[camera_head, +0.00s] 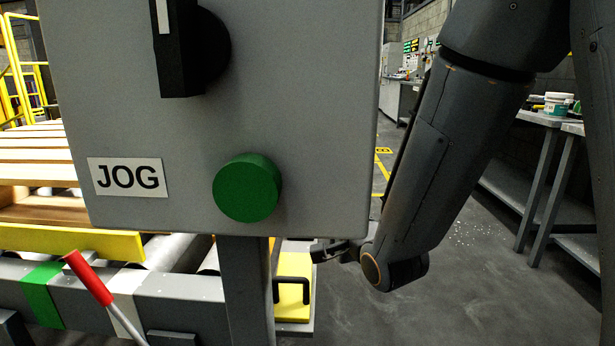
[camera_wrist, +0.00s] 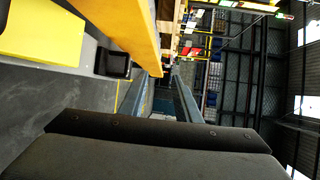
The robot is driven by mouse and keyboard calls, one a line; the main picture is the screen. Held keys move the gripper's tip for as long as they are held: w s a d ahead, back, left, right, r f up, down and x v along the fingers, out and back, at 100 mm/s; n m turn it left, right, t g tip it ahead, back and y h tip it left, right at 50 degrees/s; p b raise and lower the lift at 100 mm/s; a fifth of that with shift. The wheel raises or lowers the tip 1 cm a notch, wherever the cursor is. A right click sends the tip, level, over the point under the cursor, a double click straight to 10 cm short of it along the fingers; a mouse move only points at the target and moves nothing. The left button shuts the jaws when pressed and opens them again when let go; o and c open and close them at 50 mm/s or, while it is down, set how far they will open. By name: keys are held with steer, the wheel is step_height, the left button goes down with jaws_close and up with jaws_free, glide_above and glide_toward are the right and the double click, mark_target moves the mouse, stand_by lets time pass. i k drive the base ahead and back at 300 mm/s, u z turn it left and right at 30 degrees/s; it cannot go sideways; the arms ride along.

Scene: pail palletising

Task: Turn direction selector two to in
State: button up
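A black selector knob (camera_head: 180,45) with a white pointer line sits at the top of the grey control box (camera_head: 310,130) in the head view. Its pointer stands about upright. The knob is cut off by the frame's top edge and no number or direction label shows, so I cannot tell which selector it is. My gripper (camera_head: 328,250) is low, right of the box's post, below and apart from the knob. In the wrist view my gripper (camera_wrist: 158,92) shows two fingers apart with nothing between them. No selector is recognisable in that view.
A green button (camera_head: 247,188) and a JOG label (camera_head: 126,178) are on the box's lower face. A red-tipped lever (camera_head: 88,278) stands at lower left by the roller conveyor (camera_head: 180,285). A grey workbench (camera_head: 545,120) is at right, with open floor before it.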

mark_target(191, 45)
steer(key=z, duration=0.05)
steer(key=k, duration=1.3)
